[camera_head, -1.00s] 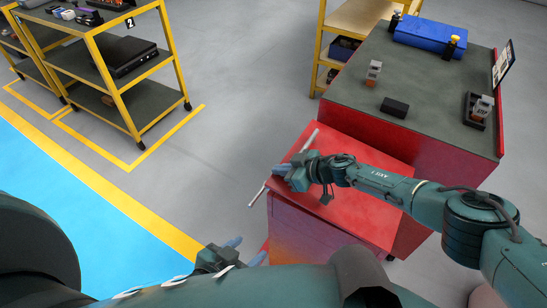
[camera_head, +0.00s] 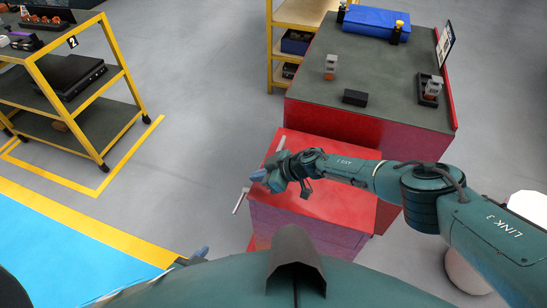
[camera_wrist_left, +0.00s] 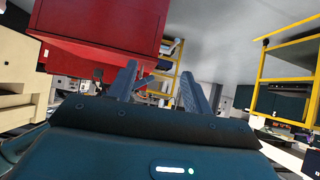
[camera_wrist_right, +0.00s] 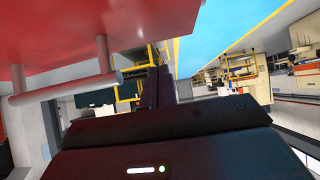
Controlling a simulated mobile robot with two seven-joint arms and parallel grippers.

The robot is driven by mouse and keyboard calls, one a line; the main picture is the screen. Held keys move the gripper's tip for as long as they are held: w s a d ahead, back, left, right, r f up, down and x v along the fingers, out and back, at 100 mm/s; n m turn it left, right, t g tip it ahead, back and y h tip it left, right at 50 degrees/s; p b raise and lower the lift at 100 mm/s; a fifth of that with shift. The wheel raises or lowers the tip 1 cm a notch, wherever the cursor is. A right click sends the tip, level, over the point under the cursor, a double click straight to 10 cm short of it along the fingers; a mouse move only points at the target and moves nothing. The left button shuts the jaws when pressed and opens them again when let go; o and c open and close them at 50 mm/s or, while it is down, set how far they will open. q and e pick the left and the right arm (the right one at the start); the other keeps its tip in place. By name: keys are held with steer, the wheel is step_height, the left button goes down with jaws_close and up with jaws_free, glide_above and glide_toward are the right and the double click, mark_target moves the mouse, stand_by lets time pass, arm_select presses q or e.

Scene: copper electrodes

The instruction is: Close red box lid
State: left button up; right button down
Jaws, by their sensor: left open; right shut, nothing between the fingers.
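The red box (camera_head: 310,226) stands in front of the dark-topped workbench. Its red lid (camera_head: 335,196) looks roughly flat over it; I cannot tell whether a gap remains. A grey bar handle (camera_head: 240,201) runs along the lid's left edge and shows in the right wrist view (camera_wrist_right: 65,85). My right gripper (camera_head: 258,176) is shut and empty, at the lid's left edge by the handle; contact is unclear. My left gripper (camera_head: 202,253) is open and empty, low and left of the box, partly hidden by my body. Its spread fingers show in the left wrist view (camera_wrist_left: 162,82).
The workbench (camera_head: 390,75) behind the box carries a blue case (camera_head: 370,22), a black block (camera_head: 355,97) and small metal pieces. A yellow shelf cart (camera_head: 90,90) stands at the left. Grey floor lies free between cart and box.

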steer(key=a+r+v, duration=0.1)
steer(key=v, duration=0.9)
steer(key=shift+r+p, duration=0.45)
steer(key=shift+r, duration=0.15)
